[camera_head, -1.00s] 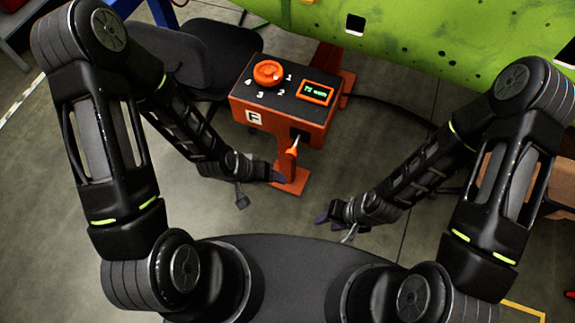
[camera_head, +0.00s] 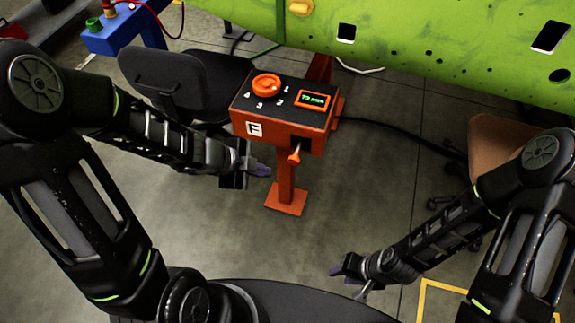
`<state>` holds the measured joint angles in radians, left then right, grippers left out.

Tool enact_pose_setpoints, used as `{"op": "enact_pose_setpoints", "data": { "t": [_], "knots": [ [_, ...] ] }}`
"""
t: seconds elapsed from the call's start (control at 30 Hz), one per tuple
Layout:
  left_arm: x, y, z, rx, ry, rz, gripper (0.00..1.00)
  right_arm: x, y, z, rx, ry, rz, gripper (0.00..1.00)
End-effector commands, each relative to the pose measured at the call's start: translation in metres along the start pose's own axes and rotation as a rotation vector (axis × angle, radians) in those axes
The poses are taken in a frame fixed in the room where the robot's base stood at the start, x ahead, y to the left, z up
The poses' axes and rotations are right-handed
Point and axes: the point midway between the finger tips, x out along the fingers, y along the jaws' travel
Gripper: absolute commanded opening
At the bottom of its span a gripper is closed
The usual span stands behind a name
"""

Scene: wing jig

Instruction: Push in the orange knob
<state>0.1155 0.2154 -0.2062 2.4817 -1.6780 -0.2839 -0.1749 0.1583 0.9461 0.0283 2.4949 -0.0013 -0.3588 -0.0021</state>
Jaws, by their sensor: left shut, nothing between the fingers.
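An orange control box (camera_head: 277,125) stands on a post. On its black top is a round orange knob (camera_head: 266,85) with the numbers 1 to 4 beside it and a small green-lit display (camera_head: 314,99). A smaller orange-tipped lever or knob (camera_head: 294,155) sticks out at the box's front, below a dark slot. My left gripper (camera_head: 262,170) is shut and empty, below the box's left front corner and left of the post, apart from both knobs. My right gripper (camera_head: 345,270) is low at right, well away from the box; its finger opening is unclear.
A green wing panel (camera_head: 430,50) spans the back, behind the box. A dark chair (camera_head: 190,75) stands behind my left arm, near a blue stand (camera_head: 120,38). A brown chair (camera_head: 497,140) is at right.

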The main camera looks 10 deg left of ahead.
Motion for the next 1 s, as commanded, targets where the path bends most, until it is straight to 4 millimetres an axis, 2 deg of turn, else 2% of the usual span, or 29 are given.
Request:
{"op": "enact_pose_setpoints", "data": {
  "t": [0.27, 0.47, 0.77, 0.8, 1.0],
  "knots": [
    [0.016, 0.002, 0.002, 0.000, 0.001, 0.001, 0.00, 0.013, 0.005, 0.000, 0.000, -0.001, 0.000, 0.36],
    [0.050, 0.004, 0.003, 0.001, 0.002, 0.002, 0.00, 0.037, 0.015, 0.001, -0.001, -0.001, 0.001, 0.36],
    [0.111, 0.004, 0.002, 0.000, 0.002, 0.002, 0.00, 0.079, 0.031, 0.001, -0.001, -0.001, 0.001, 0.36],
    [0.104, -0.009, -0.002, 0.000, 0.001, 0.000, 0.00, 0.065, 0.026, 0.001, 0.000, -0.001, 0.001, 0.36],
    [0.115, -0.031, -0.001, -0.001, 0.000, 0.001, 0.00, 0.057, 0.022, 0.001, -0.001, 0.000, 0.001, 0.36]
  ]
}}
